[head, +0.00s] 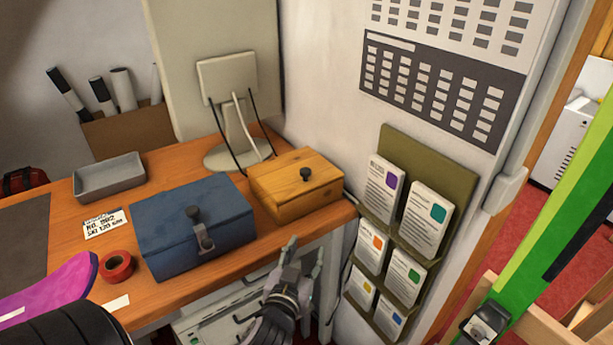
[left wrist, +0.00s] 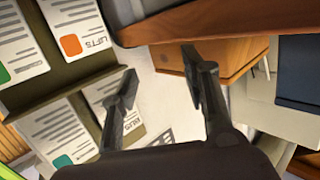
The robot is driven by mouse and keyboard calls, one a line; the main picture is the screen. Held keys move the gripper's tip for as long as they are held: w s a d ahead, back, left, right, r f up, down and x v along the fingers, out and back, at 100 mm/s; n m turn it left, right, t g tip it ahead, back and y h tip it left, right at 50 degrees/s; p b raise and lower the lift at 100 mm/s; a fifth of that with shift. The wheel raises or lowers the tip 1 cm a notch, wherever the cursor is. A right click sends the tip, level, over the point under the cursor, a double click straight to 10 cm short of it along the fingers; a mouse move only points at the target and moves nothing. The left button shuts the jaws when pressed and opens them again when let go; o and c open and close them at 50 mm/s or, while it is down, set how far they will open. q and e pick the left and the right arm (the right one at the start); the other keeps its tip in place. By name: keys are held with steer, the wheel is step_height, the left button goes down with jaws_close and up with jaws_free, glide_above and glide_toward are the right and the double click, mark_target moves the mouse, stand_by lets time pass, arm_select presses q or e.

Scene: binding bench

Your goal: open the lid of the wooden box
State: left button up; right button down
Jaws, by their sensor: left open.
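In the left wrist view the wooden box (left wrist: 238,58) shows partly behind a finger. My left gripper (head: 305,248) is open and empty. It is in front of the bench's edge, below and in front of the wooden box, apart from it. Its two fingers (left wrist: 160,65) stand apart in the left wrist view with nothing between them. My right gripper is not in view.
A blue box (head: 170,233) with a dark latch stands left of the wooden box. A monitor (head: 227,80) stands behind. A grey tray (head: 110,178) and red tape roll (head: 117,266) are further left. A leaflet rack (head: 430,165) hangs on the wall to the right, near my gripper.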

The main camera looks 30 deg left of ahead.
arm_select(q)
step_height(320, 180, up, 9)
steer(key=s+a+n+t+y, duration=0.1)
steer(key=s+a+y, duration=0.1)
steer(key=a, duration=0.1)
steer(key=p, duration=0.5)
glide_toward(304, 174)
steer(key=x, duration=1)
steer(key=shift+r, duration=0.1)
steer(key=shift+c, duration=0.6)
jaws_close()
steer(key=shift+n, duration=0.3)
